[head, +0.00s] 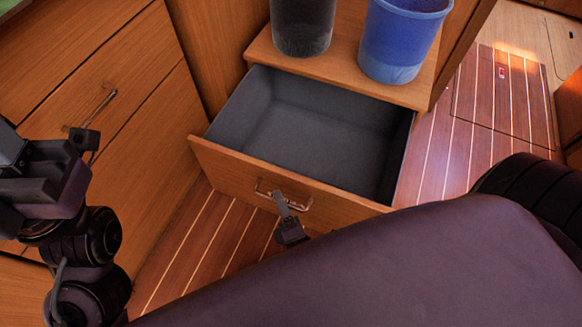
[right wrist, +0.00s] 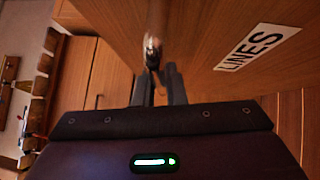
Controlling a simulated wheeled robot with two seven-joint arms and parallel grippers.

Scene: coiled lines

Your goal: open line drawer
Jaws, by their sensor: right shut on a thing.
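The line drawer (head: 310,135) stands pulled out of its wooden cabinet, and its grey inside looks empty. Its wooden front (head: 225,168) carries a metal bar handle (head: 297,202). My right gripper (head: 283,203) is shut on this handle; my own dark arm hides most of the gripper. In the right wrist view, the fingers (right wrist: 157,75) meet at the handle (right wrist: 152,45), beside a white label reading "LINES" (right wrist: 257,47) on the drawer front. My left gripper (head: 82,140) is at the left, away from the drawer, and its jaw gap is not clear.
A dark bucket (head: 302,25) and a blue bucket (head: 400,40) stand on the cabinet top (head: 340,72) behind the drawer. Another wooden cabinet front with a handle (head: 95,108) is at the left. Striped wooden floor (head: 450,150) is bare at the right.

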